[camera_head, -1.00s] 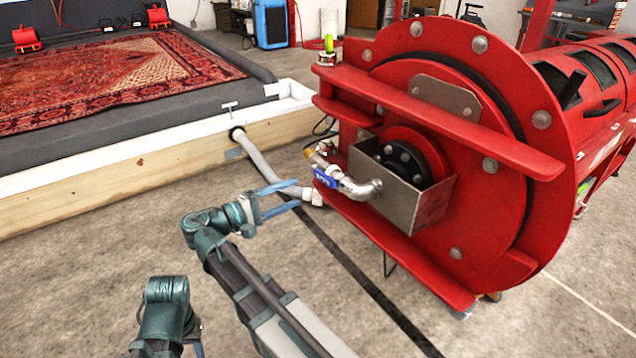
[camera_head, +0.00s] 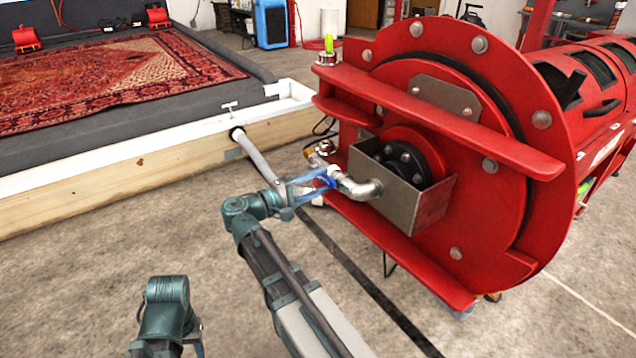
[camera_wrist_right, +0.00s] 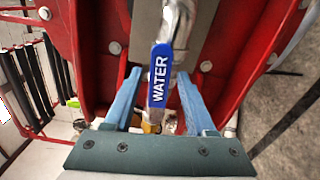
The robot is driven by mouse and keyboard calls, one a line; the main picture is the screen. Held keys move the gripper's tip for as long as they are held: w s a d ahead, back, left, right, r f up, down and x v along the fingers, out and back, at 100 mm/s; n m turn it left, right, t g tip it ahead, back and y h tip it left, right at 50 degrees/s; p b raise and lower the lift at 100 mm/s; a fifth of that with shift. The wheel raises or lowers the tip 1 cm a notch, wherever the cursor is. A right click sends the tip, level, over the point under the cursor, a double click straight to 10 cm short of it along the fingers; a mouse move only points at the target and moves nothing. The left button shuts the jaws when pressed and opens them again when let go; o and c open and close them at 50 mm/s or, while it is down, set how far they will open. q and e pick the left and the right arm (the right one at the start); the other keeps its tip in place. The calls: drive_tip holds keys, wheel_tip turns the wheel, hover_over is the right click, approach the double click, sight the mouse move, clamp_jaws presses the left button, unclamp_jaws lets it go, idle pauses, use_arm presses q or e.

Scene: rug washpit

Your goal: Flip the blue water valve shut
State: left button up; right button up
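The blue valve handle (camera_wrist_right: 158,75) is marked WATER and sits on a silver pipe (camera_head: 360,188) at the end of the red drum machine. In the head view only a bit of the blue handle (camera_head: 326,182) shows between my fingers. My right gripper (camera_head: 318,180) is at the valve. In the right wrist view its blue fingers (camera_wrist_right: 158,98) are apart, one on each side of the handle, with gaps on both sides. My left arm shows at the bottom left of the head view, but its gripper fingers are not clearly visible.
The red drum machine (camera_head: 480,215) with a steel box (camera_head: 420,205) around its hub fills the right. A grey hose (camera_head: 258,155) runs from the wooden-sided washpit (camera_head: 120,185), where a red rug (camera_head: 110,75) lies. The concrete floor in front is clear.

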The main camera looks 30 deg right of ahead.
clamp_jaws()
idle(1.2)
